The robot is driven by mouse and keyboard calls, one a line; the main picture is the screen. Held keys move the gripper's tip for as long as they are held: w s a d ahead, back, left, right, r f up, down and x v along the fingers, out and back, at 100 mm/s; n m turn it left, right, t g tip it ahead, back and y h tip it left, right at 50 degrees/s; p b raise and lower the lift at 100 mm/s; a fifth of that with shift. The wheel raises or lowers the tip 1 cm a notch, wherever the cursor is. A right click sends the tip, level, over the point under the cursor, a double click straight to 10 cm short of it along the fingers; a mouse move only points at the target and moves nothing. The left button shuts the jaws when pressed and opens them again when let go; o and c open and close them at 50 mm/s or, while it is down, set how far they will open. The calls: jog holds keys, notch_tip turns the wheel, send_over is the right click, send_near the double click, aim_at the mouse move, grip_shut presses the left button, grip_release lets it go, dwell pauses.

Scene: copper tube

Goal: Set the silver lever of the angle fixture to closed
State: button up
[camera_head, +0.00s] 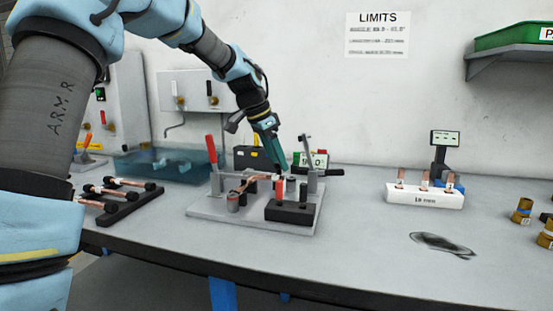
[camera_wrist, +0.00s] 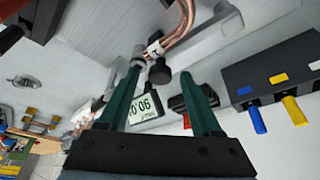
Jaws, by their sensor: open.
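The angle fixture has a pale grey base plate (camera_head: 215,207) on the bench. Its silver lever (camera_head: 306,151) stands nearly upright at the right rear, leaning slightly left, with a dark tip. A red-handled lever (camera_head: 211,152) stands upright at the left. A bent copper tube (camera_head: 243,184) lies across the fixture and also shows in the wrist view (camera_wrist: 181,32). My gripper (camera_head: 281,172) points down over the fixture, left of the silver lever and apart from it. In the wrist view its green fingers (camera_wrist: 161,72) are spread with nothing clearly held. I cannot single out the silver lever there.
A black block (camera_head: 292,213) sits at the plate's front right. An angle display (camera_head: 318,160) stands behind the fixture. A rack of black-ended tubes (camera_head: 128,205) is left. A white holder with copper pieces (camera_head: 425,198) is right. Bench between is mostly clear.

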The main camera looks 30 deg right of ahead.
jog(key=v, duration=1)
jog(key=shift+a+r, duration=0.2)
jog(key=shift+r, duration=0.15)
